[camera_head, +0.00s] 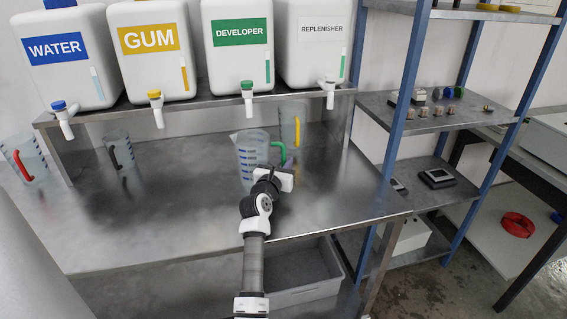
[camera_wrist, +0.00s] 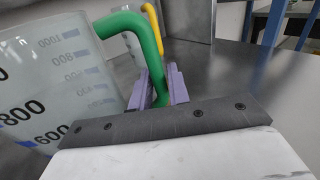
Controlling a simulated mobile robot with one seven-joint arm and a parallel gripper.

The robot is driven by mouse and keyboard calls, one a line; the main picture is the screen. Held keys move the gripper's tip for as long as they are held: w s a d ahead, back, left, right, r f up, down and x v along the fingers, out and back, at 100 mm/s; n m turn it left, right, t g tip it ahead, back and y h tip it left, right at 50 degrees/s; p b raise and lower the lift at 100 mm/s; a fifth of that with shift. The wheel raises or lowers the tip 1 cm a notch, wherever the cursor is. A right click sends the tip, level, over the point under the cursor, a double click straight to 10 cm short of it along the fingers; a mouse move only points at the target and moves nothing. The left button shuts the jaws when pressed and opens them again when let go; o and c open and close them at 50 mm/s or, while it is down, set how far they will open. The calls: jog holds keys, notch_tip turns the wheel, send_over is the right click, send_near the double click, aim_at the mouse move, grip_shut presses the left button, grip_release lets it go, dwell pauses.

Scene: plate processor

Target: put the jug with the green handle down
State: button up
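The jug with the green handle (camera_head: 247,158) is a clear measuring jug with blue marks. In the head view it is upright over the metal table, below and in front of the developer tap. I cannot tell for sure whether its base touches the table. My gripper (camera_wrist: 161,88) has its purple fingers on both sides of the green handle (camera_wrist: 148,42) and looks shut on it. In the wrist view the jug's marked wall (camera_wrist: 60,85) fills the left side. In the head view my wrist hides part of the jug's lower right.
A jug with a yellow handle (camera_head: 292,122) stands close behind. A jug with a black handle (camera_head: 119,151) and one with a red handle (camera_head: 27,160) stand to the left. The metal table (camera_head: 150,220) is clear at front left. Taps overhang its back.

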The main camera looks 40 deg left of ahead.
jog(key=shift+o, duration=1.4)
jog(key=shift+r, duration=0.1)
